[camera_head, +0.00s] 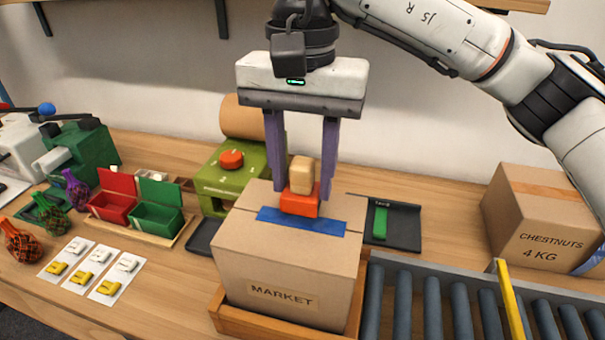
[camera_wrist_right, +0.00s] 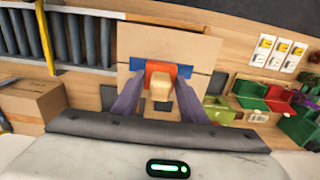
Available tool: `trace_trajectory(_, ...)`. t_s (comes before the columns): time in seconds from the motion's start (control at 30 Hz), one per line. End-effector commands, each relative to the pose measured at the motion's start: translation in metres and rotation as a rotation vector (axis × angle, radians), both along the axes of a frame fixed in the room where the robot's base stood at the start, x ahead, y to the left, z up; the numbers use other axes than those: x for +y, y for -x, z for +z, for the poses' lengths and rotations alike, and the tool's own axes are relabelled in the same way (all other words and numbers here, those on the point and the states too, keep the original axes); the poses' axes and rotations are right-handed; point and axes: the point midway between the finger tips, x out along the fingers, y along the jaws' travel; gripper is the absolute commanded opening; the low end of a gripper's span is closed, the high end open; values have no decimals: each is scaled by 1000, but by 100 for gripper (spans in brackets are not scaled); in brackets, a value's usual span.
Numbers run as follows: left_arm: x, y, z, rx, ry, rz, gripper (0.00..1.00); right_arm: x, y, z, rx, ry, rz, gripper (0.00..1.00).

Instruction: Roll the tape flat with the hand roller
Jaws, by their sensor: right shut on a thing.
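A closed cardboard box (camera_head: 285,265) marked MARKET stands in a wooden tray (camera_head: 275,325). A strip of blue tape (camera_head: 325,224) lies across its top; it also shows in the right wrist view (camera_wrist_right: 182,70). My right gripper (camera_head: 301,190) points down over the box, shut on the hand roller (camera_head: 300,202), which has an orange body and a pale wooden block on top. The roller is at the tape and covers part of it; I cannot tell if it touches. The roller shows between the purple fingers in the right wrist view (camera_wrist_right: 160,76). My left gripper is not in view.
A roller conveyor (camera_head: 432,305) with a yellow bar (camera_head: 511,300) runs right of the box. A CHESTNUTS box (camera_head: 540,225) stands behind it. A green machine (camera_head: 225,180), a dark tray (camera_head: 403,230) and red and green bins (camera_head: 158,215) stand nearby.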

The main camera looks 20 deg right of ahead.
Motion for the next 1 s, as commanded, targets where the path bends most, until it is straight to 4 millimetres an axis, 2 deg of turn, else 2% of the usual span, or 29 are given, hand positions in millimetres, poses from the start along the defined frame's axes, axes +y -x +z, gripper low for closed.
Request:
trace_trajectory(0.03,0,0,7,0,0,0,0,0,0,8,-1,-1,0,21)
trace_trajectory(0.2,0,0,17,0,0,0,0,0,0,22,-1,1,0,21)
trace_trajectory(0.5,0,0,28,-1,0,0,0,0,0,44,-2,0,-1,21)
trace_trajectory(1.0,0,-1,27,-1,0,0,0,0,0,45,-1,1,0,21)
